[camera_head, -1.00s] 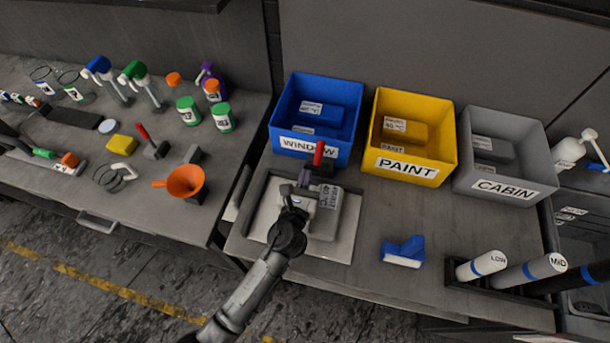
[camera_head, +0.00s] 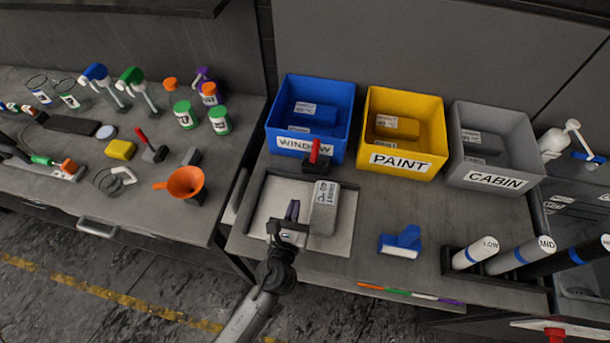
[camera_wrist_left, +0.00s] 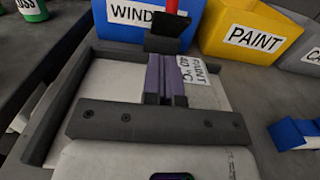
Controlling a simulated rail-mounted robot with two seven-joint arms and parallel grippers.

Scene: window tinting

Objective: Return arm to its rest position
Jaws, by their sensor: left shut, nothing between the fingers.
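My left gripper (camera_head: 293,212) is shut and empty above the left part of the shallow tray (camera_head: 342,247) on the right-hand bench. Its closed fingers (camera_wrist_left: 167,78) also show in the left wrist view. A grey labelled block (camera_head: 324,208) lies on the tray's light surface, just right of the fingers. I cannot tell from the wrist view how high the fingers are above the tray. My right gripper is not in view.
Blue WINDOW (camera_head: 300,146), yellow PAINT (camera_head: 400,161) and grey CABIN (camera_head: 495,180) bins stand behind the tray. A red-handled tool (camera_head: 315,155) stands before the blue bin. A blue tool (camera_head: 401,241) and film rolls (camera_head: 476,252) are at right. Bottles crowd the left bench.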

